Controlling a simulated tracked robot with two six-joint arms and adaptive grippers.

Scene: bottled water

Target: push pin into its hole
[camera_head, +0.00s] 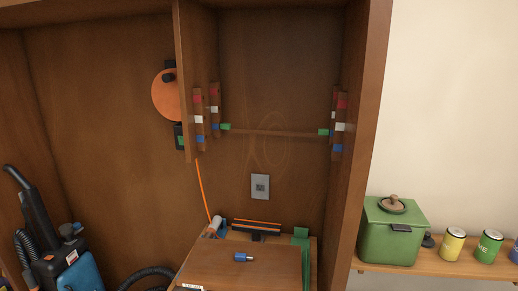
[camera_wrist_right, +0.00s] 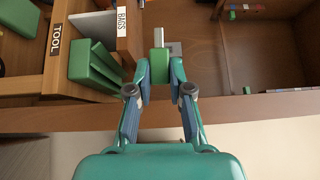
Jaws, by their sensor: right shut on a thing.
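In the right wrist view my right gripper (camera_wrist_right: 159,66) is shut on a green pin (camera_wrist_right: 159,68). The pin's grey metal shaft (camera_wrist_right: 158,38) points away from the gripper. In the head view a blue pin (camera_head: 243,257) with a pale end lies on a wooden top at the bottom centre. Two green pins (camera_head: 226,127) (camera_head: 323,132) sit at the left and right strips in the cabinet, joined in line by a thin shelf edge. The strips (camera_head: 199,120) (camera_head: 340,125) carry red, white and blue marks. No hole is clearly visible. My left gripper is not in view.
A grey plate (camera_head: 260,186) is on the cabinet's back wall. The wooden cabinet side (camera_head: 357,130) stands right of the bay. A green box (camera_head: 393,230) and cans stand on a side shelf. In the wrist view a labelled wooden unit (camera_wrist_right: 55,40) is at left.

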